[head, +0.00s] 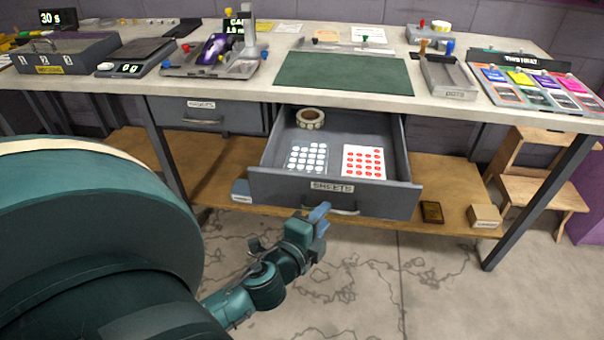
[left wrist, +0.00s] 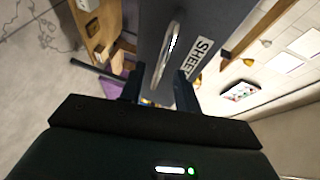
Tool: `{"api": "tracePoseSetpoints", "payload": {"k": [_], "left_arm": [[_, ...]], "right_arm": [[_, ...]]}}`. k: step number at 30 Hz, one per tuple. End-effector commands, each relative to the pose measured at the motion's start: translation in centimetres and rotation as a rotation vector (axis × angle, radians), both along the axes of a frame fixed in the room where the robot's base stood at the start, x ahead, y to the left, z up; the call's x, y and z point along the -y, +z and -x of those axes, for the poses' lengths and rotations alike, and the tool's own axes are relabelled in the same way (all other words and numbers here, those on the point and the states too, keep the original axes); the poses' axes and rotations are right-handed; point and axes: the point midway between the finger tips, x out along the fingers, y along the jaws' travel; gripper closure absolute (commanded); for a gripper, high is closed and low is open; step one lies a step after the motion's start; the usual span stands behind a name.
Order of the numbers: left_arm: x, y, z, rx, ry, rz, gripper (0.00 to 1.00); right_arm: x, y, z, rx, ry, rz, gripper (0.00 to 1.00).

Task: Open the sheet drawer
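The sheet drawer (head: 275,187) is a grey drawer labelled SHEETS, pulled well out from under the bench. Inside it lie a sheet of white dots (head: 307,157), a sheet of red dots (head: 363,162) and a roll of tape (head: 310,118). My left gripper (head: 320,216) is at the drawer's front, by the left end of its metal handle (head: 345,212). In the left wrist view the handle (left wrist: 172,45) runs between the spread fingers of the gripper (left wrist: 158,88), which look open. Contact with the handle cannot be told. My right gripper is not in view.
A second, shut drawer (head: 208,116) is to the left. The bench top carries a green mat (head: 345,73), a scale (head: 137,57) and a rack of colour pouches (head: 535,85). A wooden shelf (head: 215,170) lies below, a wooden step stool (head: 535,180) at right. Floor in front is clear.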

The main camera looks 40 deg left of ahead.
Motion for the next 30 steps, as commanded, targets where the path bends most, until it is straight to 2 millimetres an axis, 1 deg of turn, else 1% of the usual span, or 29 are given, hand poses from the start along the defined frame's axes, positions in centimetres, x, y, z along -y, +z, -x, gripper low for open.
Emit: {"api": "tracePoseSetpoints", "payload": {"k": [1, 9, 12, 15, 21, 30], "left_arm": [[0.2, 0.0, 1.1, -0.004, 0.001, 0.002, 0.68], [0.9, 0.9, 6.6, -0.004, 0.003, 0.003, 0.68], [1.2, 1.3, 8.3, -0.004, 0.004, 0.002, 0.68], [1.4, 1.5, 9.4, -0.003, 0.003, 0.002, 0.68], [1.5, 2.0, 10.6, 0.0, 0.002, 0.0, 0.68], [1.6, 2.1, 10.7, 0.0, 0.001, -0.001, 0.68]], "right_arm": [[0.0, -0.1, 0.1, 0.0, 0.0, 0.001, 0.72], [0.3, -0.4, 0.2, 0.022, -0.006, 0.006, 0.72], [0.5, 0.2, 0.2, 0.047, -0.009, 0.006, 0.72], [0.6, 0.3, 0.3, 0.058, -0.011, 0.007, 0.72], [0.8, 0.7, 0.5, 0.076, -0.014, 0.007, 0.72], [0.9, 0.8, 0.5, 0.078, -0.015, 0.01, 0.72]]}}
